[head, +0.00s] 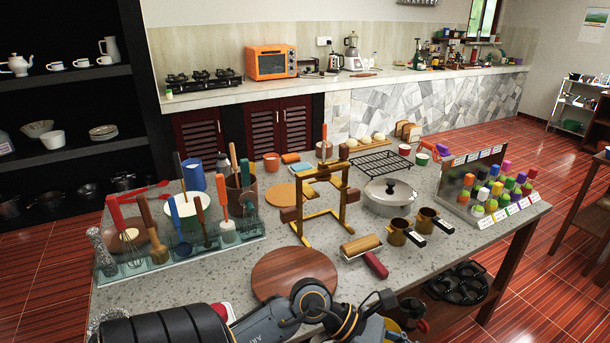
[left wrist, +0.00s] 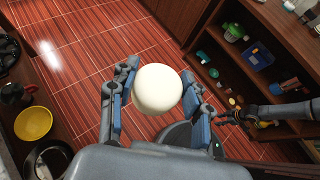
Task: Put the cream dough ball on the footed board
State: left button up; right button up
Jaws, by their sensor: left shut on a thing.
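The cream dough ball (left wrist: 157,89) is between the blue-padded fingers of my left gripper (left wrist: 155,95) in the left wrist view. The gripper is shut on it, and the ball is held over the floor. In the head view my left arm crosses the bottom edge; its gripper and the ball are not seen there. A round dark-wood board (head: 294,274) lies at the near front of the counter, bare on top; it may be the footed board, but no feet show. My right gripper (left wrist: 233,117) appears small and dark at the right of the left wrist view, its fingers unclear.
A wooden press frame (head: 320,205) stands behind the board, with a roller (head: 361,246) to its right. A utensil rack (head: 180,250) is at left. Two measuring cups (head: 398,232), a lidded pan (head: 389,192) and a bottle rack (head: 488,190) are at right.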

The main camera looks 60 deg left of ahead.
aim_at(295, 274)
jog(key=i+u, duration=0.9)
jog(key=i+l+u, duration=0.25)
jog(key=u, duration=0.25)
jog(key=i+u, duration=0.2)
jog(key=u, duration=0.25)
jog(key=i+l+u, duration=0.1)
jog(key=u, duration=0.4)
jog(key=i+l+u, duration=0.2)
jog(key=u, duration=0.25)
